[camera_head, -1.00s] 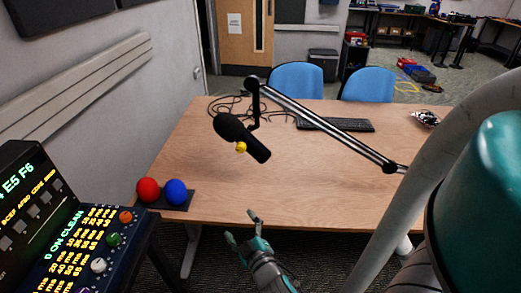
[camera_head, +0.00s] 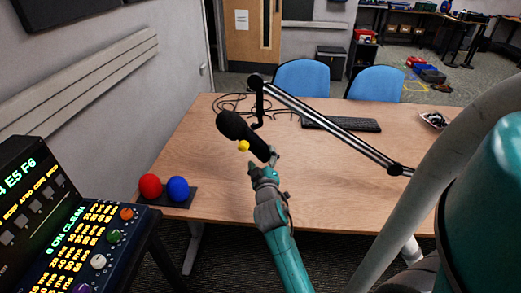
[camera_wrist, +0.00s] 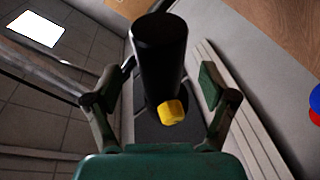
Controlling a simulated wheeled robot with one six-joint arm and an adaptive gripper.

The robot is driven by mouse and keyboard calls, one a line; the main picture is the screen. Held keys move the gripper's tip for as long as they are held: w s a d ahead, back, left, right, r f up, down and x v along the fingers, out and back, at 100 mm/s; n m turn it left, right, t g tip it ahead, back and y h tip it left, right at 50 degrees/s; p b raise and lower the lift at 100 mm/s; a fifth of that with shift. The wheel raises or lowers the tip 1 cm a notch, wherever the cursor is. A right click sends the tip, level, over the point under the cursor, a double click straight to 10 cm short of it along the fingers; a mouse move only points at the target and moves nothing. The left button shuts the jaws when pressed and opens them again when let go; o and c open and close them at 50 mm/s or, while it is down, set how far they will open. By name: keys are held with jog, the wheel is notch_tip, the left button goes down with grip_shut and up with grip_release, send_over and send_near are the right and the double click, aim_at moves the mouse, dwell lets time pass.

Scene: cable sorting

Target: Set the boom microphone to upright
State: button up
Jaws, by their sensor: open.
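The black boom microphone (camera_head: 246,135) hangs tilted from its boom arm (camera_head: 330,124) above the table, its rounded head to the upper left and its body sloping to the lower right. A small yellow knob (camera_head: 243,146) sits on its side. My gripper (camera_head: 262,164) is at the lower end of the microphone. In the wrist view, the microphone body (camera_wrist: 159,60) and yellow knob (camera_wrist: 171,112) show between my two open fingers (camera_wrist: 159,95), with a gap on each side. I cannot tell from the head view whether a finger touches the body.
The wooden table (camera_head: 330,190) lies below, with a keyboard (camera_head: 342,124) and cables (camera_head: 232,103) behind. A red ball (camera_head: 150,186) and a blue ball (camera_head: 177,189) sit on a dark base at the left edge. A lit control panel (camera_head: 85,245) stands at the lower left.

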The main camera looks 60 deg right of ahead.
jog(key=shift+x, duration=2.4)
grip_shut()
